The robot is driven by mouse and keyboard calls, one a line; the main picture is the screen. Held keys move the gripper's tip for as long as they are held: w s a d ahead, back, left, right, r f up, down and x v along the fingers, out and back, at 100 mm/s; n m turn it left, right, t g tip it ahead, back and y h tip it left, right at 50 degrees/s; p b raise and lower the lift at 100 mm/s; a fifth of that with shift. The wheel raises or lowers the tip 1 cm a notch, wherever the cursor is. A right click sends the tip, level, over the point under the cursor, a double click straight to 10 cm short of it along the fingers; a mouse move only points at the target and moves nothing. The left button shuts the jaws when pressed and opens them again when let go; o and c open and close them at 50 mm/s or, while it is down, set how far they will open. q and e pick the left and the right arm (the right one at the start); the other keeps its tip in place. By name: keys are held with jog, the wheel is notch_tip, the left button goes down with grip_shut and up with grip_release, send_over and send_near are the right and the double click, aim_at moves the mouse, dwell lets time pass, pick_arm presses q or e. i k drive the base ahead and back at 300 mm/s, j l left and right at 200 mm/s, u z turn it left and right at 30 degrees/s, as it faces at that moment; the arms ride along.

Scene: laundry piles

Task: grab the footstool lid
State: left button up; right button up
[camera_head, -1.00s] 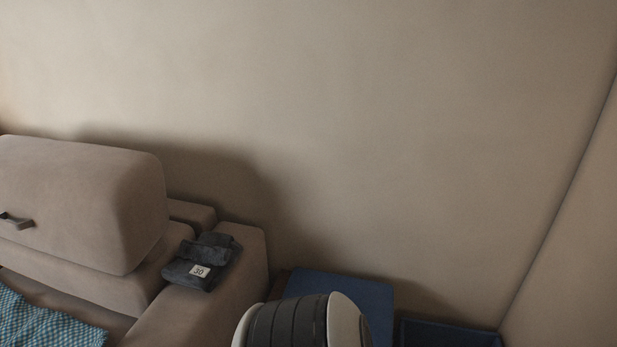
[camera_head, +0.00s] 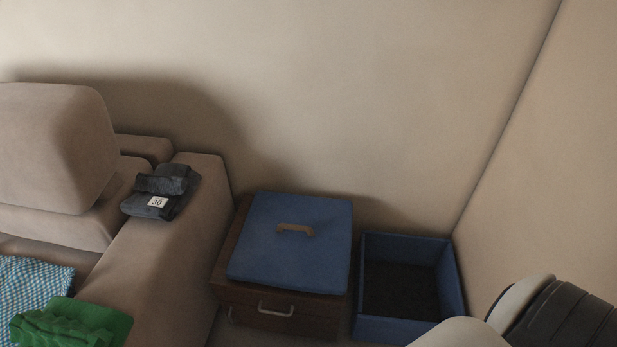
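A blue square lid (camera_head: 275,258) with a tan handle (camera_head: 296,230) on top lies flat on a dark wooden cabinet with drawers (camera_head: 290,317), beside the sofa. I take it for the footstool lid. To its right an open blue box (camera_head: 408,329), likely the footstool, stands on the floor with a dark inside. Nothing touches the lid. Part of my arm shows at the lower right, near the open box, but its gripper is out of the picture. My other gripper is not in view either.
A beige sofa (camera_head: 184,247) fills the left, with a folded dark garment tagged 30 (camera_head: 158,204) on its armrest. A blue-white checked cloth (camera_head: 32,285) and a green garment (camera_head: 85,322) lie on the seat. Bare walls stand behind and to the right.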

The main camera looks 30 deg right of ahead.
aim_at(302, 243)
jog(key=z, duration=0.85)
jog(key=k+l, duration=0.05)
